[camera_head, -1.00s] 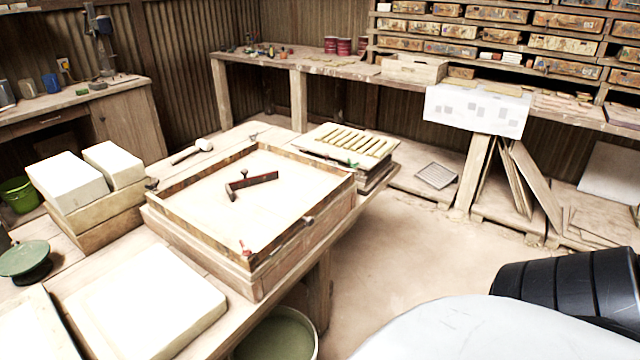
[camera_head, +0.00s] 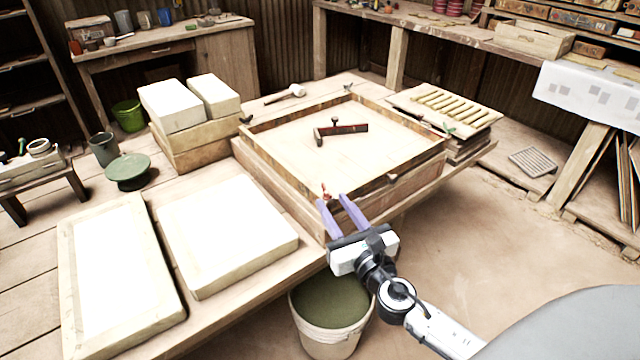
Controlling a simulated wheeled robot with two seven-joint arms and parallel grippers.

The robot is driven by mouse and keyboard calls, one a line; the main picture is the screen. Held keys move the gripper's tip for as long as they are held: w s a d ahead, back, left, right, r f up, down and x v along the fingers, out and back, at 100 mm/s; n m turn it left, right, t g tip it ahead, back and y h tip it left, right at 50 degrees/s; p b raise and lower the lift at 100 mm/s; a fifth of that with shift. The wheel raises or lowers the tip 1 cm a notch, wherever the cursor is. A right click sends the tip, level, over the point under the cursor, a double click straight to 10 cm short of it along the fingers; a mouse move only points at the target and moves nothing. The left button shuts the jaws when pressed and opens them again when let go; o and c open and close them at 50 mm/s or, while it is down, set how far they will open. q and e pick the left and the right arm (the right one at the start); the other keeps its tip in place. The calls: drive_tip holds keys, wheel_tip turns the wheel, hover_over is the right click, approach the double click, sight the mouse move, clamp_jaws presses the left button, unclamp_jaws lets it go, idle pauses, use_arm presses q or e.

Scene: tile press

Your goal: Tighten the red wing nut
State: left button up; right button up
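The small red wing nut (camera_head: 325,191) stands at the near corner of the square wooden frame (camera_head: 279,175) on the workbench. My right gripper (camera_head: 333,216) reaches in from the lower right, with two purple fingers spread apart. Its fingertips are close to the red wing nut in the picture; I cannot tell whether they touch it. Nothing shows between the fingers except part of the frame's corner. My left gripper is not in view.
A red-and-dark angled tool (camera_head: 342,130) lies inside the frame. White slabs (camera_head: 226,232) lie left of it and stacked blocks (camera_head: 172,105) stand behind them. A bucket (camera_head: 330,318) stands below the bench edge under my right arm. A slatted rack (camera_head: 455,107) is at the right.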

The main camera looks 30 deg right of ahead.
sight(325, 191)
drive_tip(key=w, duration=0.3)
drive_tip(key=w+d, duration=0.1)
drive_tip(key=w, duration=0.4)
drive_tip(key=shift+w+d, duration=0.3)
drive_tip(key=shift+d, duration=0.05)
clamp_jaws()
